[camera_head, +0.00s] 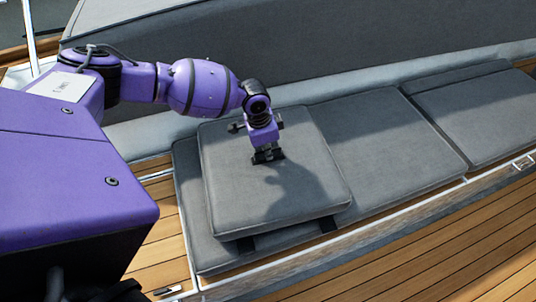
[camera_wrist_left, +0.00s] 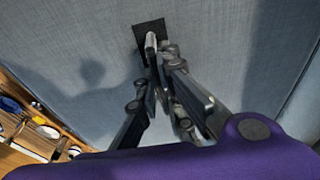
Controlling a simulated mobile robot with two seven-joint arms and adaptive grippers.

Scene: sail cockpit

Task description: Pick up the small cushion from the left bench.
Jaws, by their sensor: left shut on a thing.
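The small cushion (camera_head: 300,190) is a grey, square pad on top of the left bench's long grey seat pad (camera_head: 385,140), at its near left end. Dark strips show under its front edge; I cannot tell whether it rests fully on the pad. My left gripper (camera_head: 267,156) points down at the middle of the cushion's top. In the left wrist view the cushion's grey cloth (camera_wrist_left: 85,40) fills most of the picture. There the left gripper's fingers (camera_wrist_left: 152,42) are closed together at a small black patch (camera_wrist_left: 149,32) on the cushion. My right gripper is not in view.
A grey backrest (camera_head: 300,50) runs behind the bench. More seat pads (camera_head: 475,105) continue to the right. Blurred small items (camera_wrist_left: 30,125) show low at the left in the left wrist view.

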